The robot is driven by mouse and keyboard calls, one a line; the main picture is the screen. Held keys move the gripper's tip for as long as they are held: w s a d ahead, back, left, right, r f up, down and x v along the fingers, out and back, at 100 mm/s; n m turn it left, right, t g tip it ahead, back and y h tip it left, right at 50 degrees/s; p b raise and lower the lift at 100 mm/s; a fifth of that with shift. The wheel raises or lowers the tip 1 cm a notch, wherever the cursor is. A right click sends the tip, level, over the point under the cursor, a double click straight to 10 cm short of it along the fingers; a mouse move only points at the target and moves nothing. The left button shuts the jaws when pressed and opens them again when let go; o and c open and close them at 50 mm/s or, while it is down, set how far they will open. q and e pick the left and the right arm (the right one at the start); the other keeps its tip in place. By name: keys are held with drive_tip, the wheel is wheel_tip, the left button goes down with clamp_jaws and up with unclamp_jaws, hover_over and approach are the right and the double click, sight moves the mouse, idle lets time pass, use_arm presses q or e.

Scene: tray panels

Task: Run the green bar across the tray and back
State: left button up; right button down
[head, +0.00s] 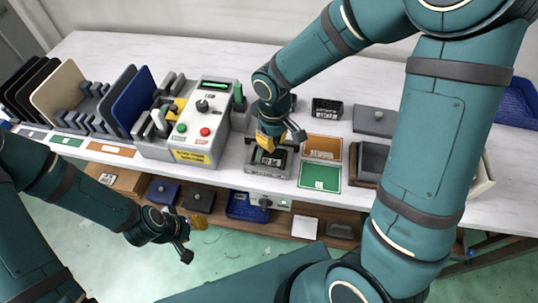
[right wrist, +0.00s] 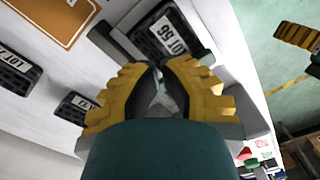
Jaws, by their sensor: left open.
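A small upright green piece (head: 239,97) stands beside the control box; I cannot tell whether it is the green bar. A black tray with a white label (head: 282,161) sits in a grey holder at the table's front edge, and shows in the right wrist view (right wrist: 186,52). My right gripper (head: 268,143) is right over it, hiding part of it. Its yellow fingers (right wrist: 160,78) are close together, with something grey between or behind them; a grip is unclear. My left gripper (head: 190,238) is open and empty, low in front of the table, apart from everything.
A control box (head: 203,121) with green and red buttons stands left of the tray. Orange (head: 322,148) and green (head: 320,177) cards lie to the right. Upright panels (head: 57,92) fill the left. A lower shelf (head: 225,218) holds small bins.

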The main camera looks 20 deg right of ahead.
drive_tip(key=shift+w+a, duration=0.55)
drive_tip(key=shift+a, duration=0.35)
drive_tip(key=shift+w+a, duration=0.55)
drive_tip(key=shift+a, duration=0.3)
drive_tip(key=shift+s+d, duration=0.1)
drive_tip(key=shift+d, duration=0.05)
drive_tip(key=shift+s+d, duration=0.15)
drive_tip(key=shift+d, duration=0.05)
drive_tip(key=shift+r+p, duration=2.65)
drive_tip(key=shift+r, duration=0.9)
